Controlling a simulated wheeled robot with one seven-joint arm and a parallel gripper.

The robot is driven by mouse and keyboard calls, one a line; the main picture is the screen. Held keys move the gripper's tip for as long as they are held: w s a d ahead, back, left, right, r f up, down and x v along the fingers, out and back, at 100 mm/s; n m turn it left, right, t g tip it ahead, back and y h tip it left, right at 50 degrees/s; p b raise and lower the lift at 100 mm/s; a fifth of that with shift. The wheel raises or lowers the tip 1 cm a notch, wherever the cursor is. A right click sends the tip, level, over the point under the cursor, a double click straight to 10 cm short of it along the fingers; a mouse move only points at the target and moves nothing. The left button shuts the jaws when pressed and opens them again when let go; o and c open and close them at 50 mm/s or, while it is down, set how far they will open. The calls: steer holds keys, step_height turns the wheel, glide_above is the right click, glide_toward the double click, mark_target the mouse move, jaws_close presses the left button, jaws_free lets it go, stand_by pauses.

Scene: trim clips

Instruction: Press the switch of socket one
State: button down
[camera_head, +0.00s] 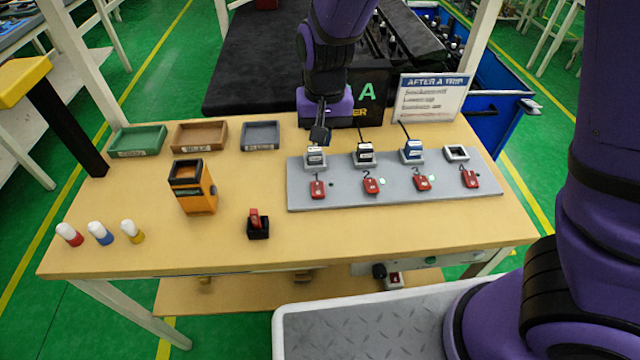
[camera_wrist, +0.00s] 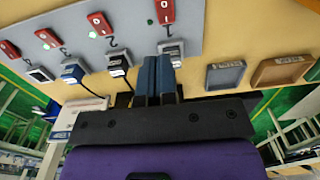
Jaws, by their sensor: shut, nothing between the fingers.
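The grey socket board (camera_head: 345,199) lies on the table with a row of sockets and red switches. The red switch of socket one (camera_head: 318,189) is at its left end and shows at the top of the wrist view (camera_wrist: 164,12). The socket one plug (camera_head: 315,158) sits behind this switch, with its cord running back. My gripper (camera_head: 320,135) is above and behind that plug. In the wrist view its blue fingers (camera_wrist: 158,62) are together and empty, beside the plug, apart from the switch.
Sockets two and three hold plugs (camera_head: 365,153) (camera_head: 412,151); socket four (camera_head: 456,154) is empty. Lights glow beside switches two and three. Three trays (camera_head: 199,136) line the back left. An orange holder (camera_head: 196,190) and a black-and-red item (camera_head: 258,224) stand in front. A sign (camera_head: 430,97) stands behind.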

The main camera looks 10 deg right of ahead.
mark_target(320, 191)
steer(key=shift+a+f, duration=0.3)
steer(key=shift+f, duration=0.15)
steer(key=shift+f, duration=0.1)
step_height(320, 191, down, 14)
steer(key=shift+r, duration=0.1)
stand_by(0.5)
steer(key=shift+w, duration=0.15)
